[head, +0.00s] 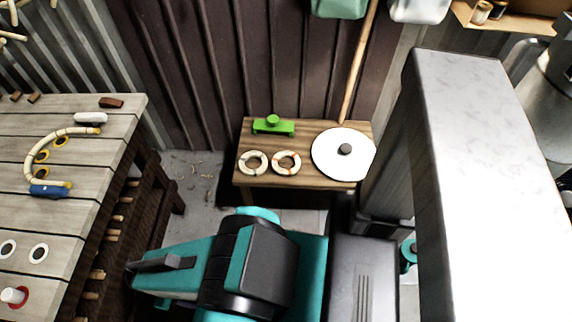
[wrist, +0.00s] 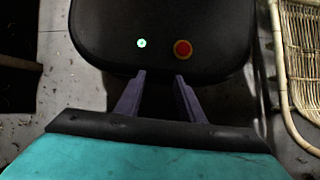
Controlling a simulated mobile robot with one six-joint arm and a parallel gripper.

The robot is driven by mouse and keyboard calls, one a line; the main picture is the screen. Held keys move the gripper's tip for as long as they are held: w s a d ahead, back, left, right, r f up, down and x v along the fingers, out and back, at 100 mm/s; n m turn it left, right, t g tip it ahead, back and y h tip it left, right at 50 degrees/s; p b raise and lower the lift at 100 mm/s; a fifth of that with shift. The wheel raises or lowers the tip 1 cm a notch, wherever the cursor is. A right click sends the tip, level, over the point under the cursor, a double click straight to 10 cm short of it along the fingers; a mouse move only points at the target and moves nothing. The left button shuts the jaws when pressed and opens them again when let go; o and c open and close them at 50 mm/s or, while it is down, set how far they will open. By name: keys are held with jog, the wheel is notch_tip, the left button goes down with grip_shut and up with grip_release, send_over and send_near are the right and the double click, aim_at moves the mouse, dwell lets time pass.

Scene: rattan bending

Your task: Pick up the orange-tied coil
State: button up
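Two small pale ring-shaped coils lie side by side on a low wooden table in the head view. The right coil (head: 276,163) shows orange-brown tie marks. The left coil (head: 242,163) has darker marks, and its tie colour is too small to tell. My gripper (wrist: 160,82) shows in the wrist view with its two purple-grey fingers apart and nothing between them. It points down over a dark rounded surface, and no coil is in the wrist view. In the head view my teal arm is folded in front of the low table, apart from the coils.
The low table (head: 310,180) also bears a green tool (head: 273,127) and a white disc (head: 330,150) with a dark knob. A workbench (head: 75,200) stands at the left, with a bent rattan piece (head: 38,150). A rattan frame (wrist: 283,70) is at the wrist view's right. A pole stands behind the disc.

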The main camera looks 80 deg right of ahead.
jog(key=shift+o, duration=0.8)
jog(key=shift+d, duration=0.1)
jog(key=w+d+f+m+g+h+b, duration=0.1)
jog(key=w+d+m+g+h+b, duration=0.2)
jog(key=d+m+b, duration=1.8)
jog(key=s+d+r+m+g+h, duration=0.1)
jog(key=s+d+r+m, duration=0.1)
jog(key=d, duration=0.8)
jog(key=s+d+r+m+g+h+p, duration=0.1)
jog(key=s+d+r+m, duration=0.1)
jog(key=s+d+m, duration=0.2)
jog(key=s+d+r+m+g, duration=0.1)
jog(key=s+d+r+m, duration=0.2)
jog(key=d, duration=1.4)
jog(key=shift+s+r+m+g+h, duration=0.1)
jog(key=shift+s+m+g+h, duration=0.25)
jog(key=shift+s, duration=1.85)
jog(key=shift+s+d+r, duration=0.15)
jog(key=shift+s, duration=0.05)
jog(key=shift+s, duration=0.1)
send_near(290, 172)
jog(key=shift+s+d+f, duration=0.25)
jog(key=shift+s+d, duration=0.45)
jog(key=shift+d, duration=0.05)
jog(key=shift+s+d+f, duration=0.2)
jog(key=shift+s+d, duration=0.5)
